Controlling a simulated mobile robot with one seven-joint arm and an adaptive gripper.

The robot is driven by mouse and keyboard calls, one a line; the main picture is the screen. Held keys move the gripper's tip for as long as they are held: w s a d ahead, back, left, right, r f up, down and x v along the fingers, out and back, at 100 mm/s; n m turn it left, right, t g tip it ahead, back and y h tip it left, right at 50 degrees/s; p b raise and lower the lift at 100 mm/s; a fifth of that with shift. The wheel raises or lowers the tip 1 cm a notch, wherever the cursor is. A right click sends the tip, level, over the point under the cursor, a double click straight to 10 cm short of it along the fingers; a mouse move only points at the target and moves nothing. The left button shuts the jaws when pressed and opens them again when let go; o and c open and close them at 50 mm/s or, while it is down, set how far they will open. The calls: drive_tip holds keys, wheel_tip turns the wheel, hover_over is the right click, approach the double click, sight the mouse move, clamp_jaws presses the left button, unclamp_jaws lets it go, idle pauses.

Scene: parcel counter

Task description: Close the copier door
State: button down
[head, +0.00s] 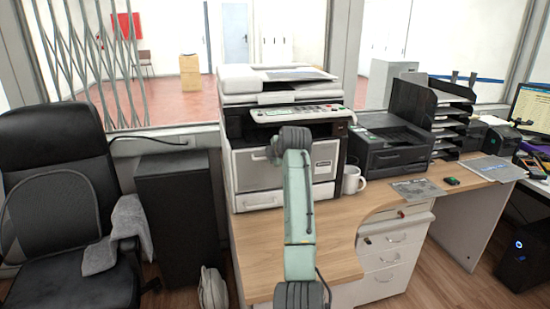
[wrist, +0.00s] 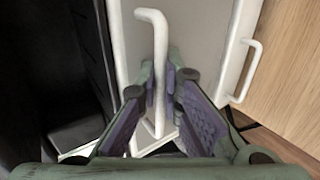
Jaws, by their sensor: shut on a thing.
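The copier (head: 285,110) stands on the desk in the head view, with a light grey front door (head: 255,172) below its dark output recess. From this view I cannot tell how far the door stands open. My arm covers part of the copier front and hides my gripper there. In the wrist view my gripper (wrist: 160,85) is shut on a white bar handle (wrist: 152,18), which runs between its two fingers. The handle is on a pale grey panel (wrist: 190,35), which appears to be the copier door. A second white handle (wrist: 250,70) is free to the right.
The wooden desk (head: 335,255) is bare in front of the copier. A white mug (head: 353,180) and a black printer (head: 390,147) stand just right of it. A black cabinet (head: 175,205) and a black chair (head: 60,190) are on the left.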

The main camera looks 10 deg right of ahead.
drive_tip(key=c, duration=2)
unclamp_jaws()
drive_tip(key=shift+w+r, duration=0.1)
drive_tip(key=shift+r, duration=0.1)
drive_tip(key=v, duration=1.2)
drive_tip(key=shift+a, duration=0.1)
